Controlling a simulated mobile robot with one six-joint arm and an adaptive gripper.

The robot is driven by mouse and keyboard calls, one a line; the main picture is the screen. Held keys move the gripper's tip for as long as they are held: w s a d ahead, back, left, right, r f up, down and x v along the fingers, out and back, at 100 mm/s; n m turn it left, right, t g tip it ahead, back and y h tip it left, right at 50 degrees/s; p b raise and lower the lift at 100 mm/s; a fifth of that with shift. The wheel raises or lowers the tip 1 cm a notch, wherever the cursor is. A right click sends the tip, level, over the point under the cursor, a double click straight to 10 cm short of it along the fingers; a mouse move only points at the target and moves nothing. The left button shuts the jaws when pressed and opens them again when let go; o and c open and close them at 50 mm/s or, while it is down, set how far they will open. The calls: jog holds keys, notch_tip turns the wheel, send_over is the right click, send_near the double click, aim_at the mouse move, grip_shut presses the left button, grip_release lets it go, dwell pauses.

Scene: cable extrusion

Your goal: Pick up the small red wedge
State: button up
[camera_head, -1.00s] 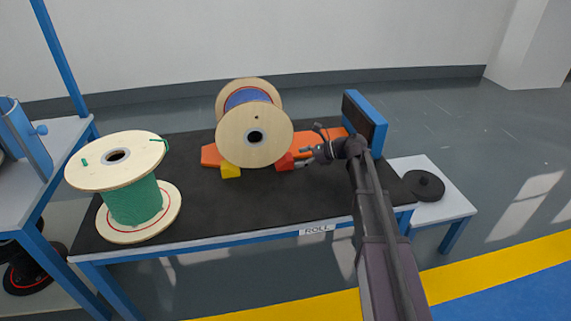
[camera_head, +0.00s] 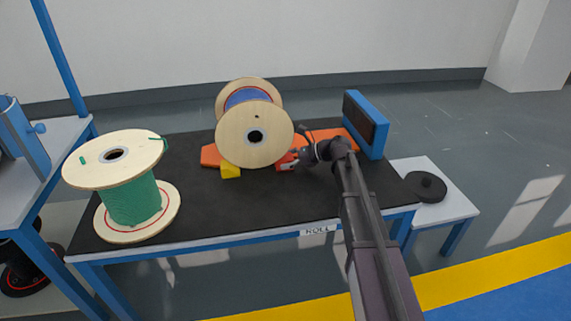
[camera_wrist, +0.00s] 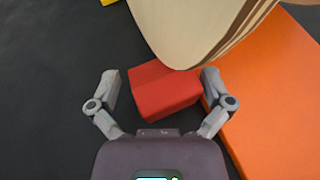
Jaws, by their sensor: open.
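The small red wedge (camera_wrist: 163,90) lies on the black table top, against the rim of a wooden cable spool (camera_wrist: 190,25) and beside an orange bar (camera_wrist: 265,95). In the wrist view my gripper (camera_wrist: 160,84) is open, with one finger on each side of the wedge. The right finger is very close to the wedge; a gap shows at the left finger. In the head view the wedge (camera_head: 284,161) is partly hidden by my gripper (camera_head: 292,163). The spool (camera_head: 242,133) lies on its side with blue cable.
A yellow wedge (camera_head: 230,171) sits at the spool's left. A green-cable spool (camera_head: 133,205) stands upright at the table's left. A blue-framed block (camera_head: 366,125) stands at the right end. The table's front middle (camera_head: 230,210) is clear.

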dwell(0.3)
jog(key=c, duration=0.9)
jog(key=shift+o, duration=0.2)
jog(key=shift+r, duration=0.2)
